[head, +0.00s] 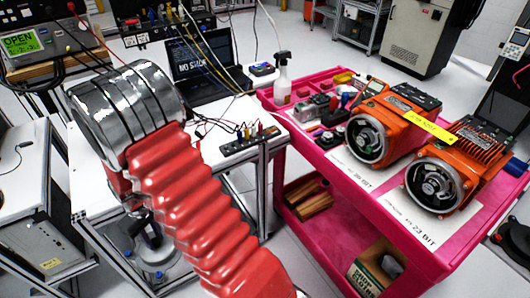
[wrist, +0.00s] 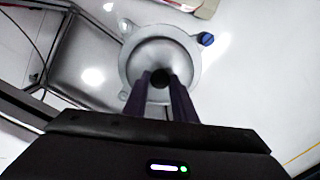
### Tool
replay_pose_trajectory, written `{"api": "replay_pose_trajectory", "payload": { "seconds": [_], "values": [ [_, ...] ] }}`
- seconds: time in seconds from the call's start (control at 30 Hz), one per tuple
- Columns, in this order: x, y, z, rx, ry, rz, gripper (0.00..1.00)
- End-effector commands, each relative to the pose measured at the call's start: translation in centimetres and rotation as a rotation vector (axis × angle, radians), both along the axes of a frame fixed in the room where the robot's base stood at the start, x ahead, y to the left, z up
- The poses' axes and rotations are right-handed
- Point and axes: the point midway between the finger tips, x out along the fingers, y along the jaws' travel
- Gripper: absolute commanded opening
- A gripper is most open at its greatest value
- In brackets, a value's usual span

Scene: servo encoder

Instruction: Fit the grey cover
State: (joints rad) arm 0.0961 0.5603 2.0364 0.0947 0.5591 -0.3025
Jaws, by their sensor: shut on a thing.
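The grey cover (wrist: 142,62) is a round, dish-like part with small lugs on its rim, in the upper middle of the wrist view. A blue piece (wrist: 206,39) sits at its right edge. My gripper (wrist: 160,79) has its two dark fingers closed together on a dark round knob at the cover's middle. The fingers hide the cover's near side. In the head view, my red arm and silver joint hide most of my gripper. A round grey part (head: 157,257) shows low beside the arm and looks like the same cover.
A pink cart (head: 323,221) at right carries two orange servo motors (head: 375,135) (head: 436,183), a yellow tag (head: 420,126) and a spray bottle (head: 283,80). A white bench with a laptop (head: 208,65), cables and a socket strip (head: 250,145) stands behind my arm.

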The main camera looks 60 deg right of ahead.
Motion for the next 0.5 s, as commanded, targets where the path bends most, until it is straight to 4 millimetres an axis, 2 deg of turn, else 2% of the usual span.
{"api": "replay_pose_trajectory", "payload": {
  "seconds": [0.5],
  "values": [
    [-6.3, -8.5, -0.1, 0.145, 0.04, 0.315, 0.0]
  ]
}}
